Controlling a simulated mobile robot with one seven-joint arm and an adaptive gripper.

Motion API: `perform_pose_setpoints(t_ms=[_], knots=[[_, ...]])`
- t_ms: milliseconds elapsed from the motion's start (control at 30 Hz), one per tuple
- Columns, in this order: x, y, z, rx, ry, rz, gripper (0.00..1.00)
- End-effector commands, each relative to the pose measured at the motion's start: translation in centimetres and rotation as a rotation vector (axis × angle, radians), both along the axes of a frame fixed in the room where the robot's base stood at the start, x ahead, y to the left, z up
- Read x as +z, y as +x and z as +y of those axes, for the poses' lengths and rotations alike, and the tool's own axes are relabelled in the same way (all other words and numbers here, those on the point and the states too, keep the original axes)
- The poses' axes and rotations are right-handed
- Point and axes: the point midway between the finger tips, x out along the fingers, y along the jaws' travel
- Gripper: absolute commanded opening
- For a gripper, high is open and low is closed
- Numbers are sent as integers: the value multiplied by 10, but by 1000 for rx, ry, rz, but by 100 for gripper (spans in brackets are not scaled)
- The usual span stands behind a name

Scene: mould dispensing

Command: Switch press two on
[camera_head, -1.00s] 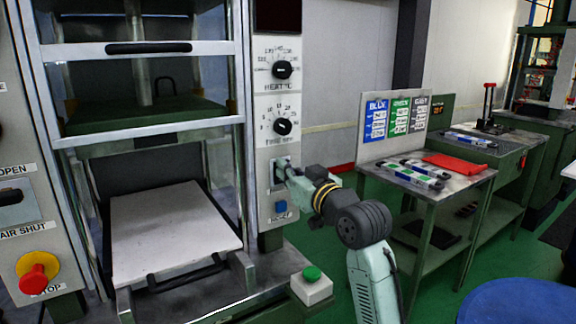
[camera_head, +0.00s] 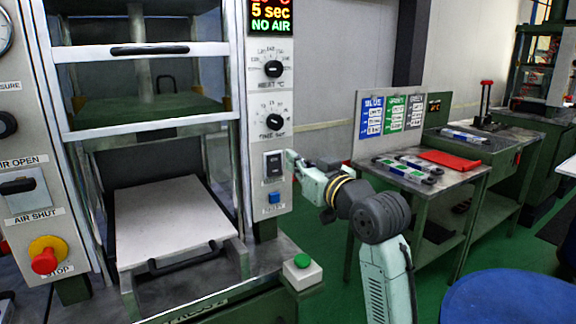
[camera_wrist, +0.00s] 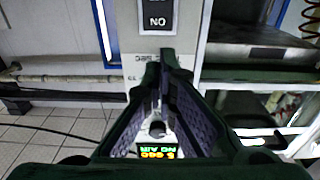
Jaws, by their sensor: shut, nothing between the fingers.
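The press (camera_head: 145,125) stands at the left in the head view, with a control column (camera_head: 268,100) on its right side. Its display (camera_head: 271,18) is lit and reads "5 sec" and "NO AIR". The power switch (camera_head: 272,165) is a dark rocker on a light plate below the two dials. It also shows in the wrist view as a rocker (camera_wrist: 157,14) with upside-down ON lettering. My gripper (camera_head: 289,157) is shut and empty, just right of the switch and apart from it. Its fingers (camera_wrist: 160,75) show in the wrist view, pointing toward the panel.
A blue button (camera_head: 274,197) sits below the switch. A green button box (camera_head: 302,271) stands at the press's front right corner. A red stop button (camera_head: 44,260) is at the left. A table (camera_head: 446,182) with tools and a blue round seat (camera_head: 510,302) stand at the right.

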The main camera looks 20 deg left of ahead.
Motion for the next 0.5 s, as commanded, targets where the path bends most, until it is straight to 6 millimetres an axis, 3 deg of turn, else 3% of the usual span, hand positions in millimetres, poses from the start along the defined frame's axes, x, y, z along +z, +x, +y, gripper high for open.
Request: perform_pose_setpoints(t_ms=[233,500], knots=[[4,-30,-38,0,-1,-2,0],[8,-42,-52,3,-1,2,0]])
